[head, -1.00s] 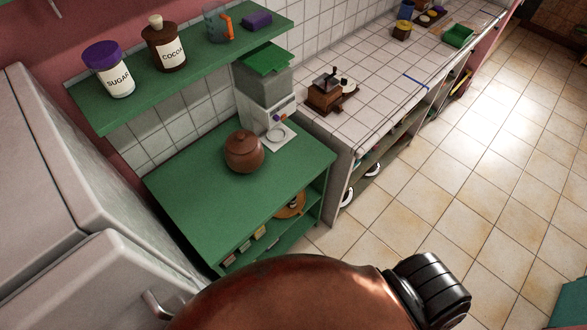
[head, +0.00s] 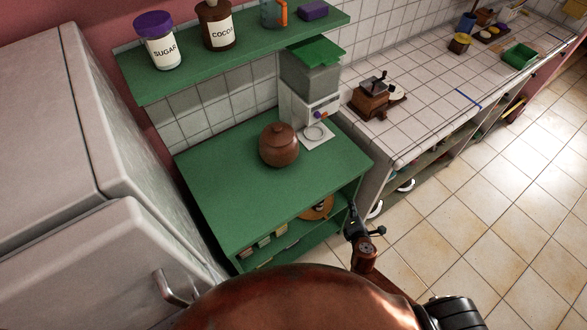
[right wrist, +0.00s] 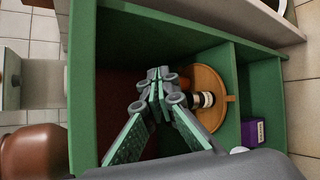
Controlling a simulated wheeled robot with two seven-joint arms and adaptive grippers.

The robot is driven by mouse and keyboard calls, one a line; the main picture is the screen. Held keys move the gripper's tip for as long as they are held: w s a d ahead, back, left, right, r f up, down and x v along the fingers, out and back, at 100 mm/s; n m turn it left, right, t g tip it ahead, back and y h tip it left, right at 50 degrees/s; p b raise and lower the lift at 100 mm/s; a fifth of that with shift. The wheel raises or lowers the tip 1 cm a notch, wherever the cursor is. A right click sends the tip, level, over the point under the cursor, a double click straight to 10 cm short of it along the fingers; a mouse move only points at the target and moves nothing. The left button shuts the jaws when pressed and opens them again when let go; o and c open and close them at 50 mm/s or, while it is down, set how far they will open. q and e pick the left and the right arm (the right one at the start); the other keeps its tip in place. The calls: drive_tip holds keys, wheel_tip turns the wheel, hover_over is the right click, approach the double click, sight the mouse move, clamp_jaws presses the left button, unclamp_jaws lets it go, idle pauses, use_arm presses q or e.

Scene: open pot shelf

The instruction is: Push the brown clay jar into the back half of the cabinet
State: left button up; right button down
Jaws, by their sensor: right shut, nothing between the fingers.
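The brown clay jar (head: 279,146), round with a lid and knob, stands upright on top of the green cabinet (head: 225,190), near its back. My left gripper is not in view.
A white appliance (head: 309,110) stands behind the jar. Inside the cabinet are a round wooden board (right wrist: 208,75), a dark bottle (right wrist: 203,99) and a purple box (right wrist: 254,133). The shelf above (head: 240,45) holds sugar and cocoa jars. The fridge (head: 90,250) stands left.

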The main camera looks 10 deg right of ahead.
drive_tip(key=a+r+n, duration=0.1)
drive_tip(key=r, duration=0.2)
drive_tip(key=w+a+r+t, duration=0.1)
drive_tip(key=r, duration=0.2)
drive_tip(key=a+r+n+t, duration=0.1)
drive_tip(key=r, duration=0.2)
drive_tip(key=shift+w+a+r+n, duration=0.2)
drive_tip(key=shift+a+n, duration=0.1)
drive_tip(key=a+r+n+t+y, duration=0.1)
drive_tip(key=a+n, duration=0.1)
drive_tip(key=a+r+n+t+y, duration=0.1)
drive_tip(key=a+r+n, duration=0.1)
drive_tip(key=n, duration=0.1)
drive_tip(key=a+r+n+y, duration=0.2)
drive_tip(key=a, duration=0.1)
drive_tip(key=shift+w+n+t+b, duration=0.2)
drive_tip(key=shift+n+t+b, duration=0.1)
drive_tip(key=shift+t+b, duration=0.1)
drive_tip(key=n+y, duration=0.4)
drive_tip(key=n, duration=0.4)
approach(289, 161)
drive_tip(key=x, duration=0.6)
drive_tip(key=shift+w+a+p, duration=0.15)
drive_tip(key=shift+w+p, duration=0.2)
drive_tip(key=shift+p, duration=0.05)
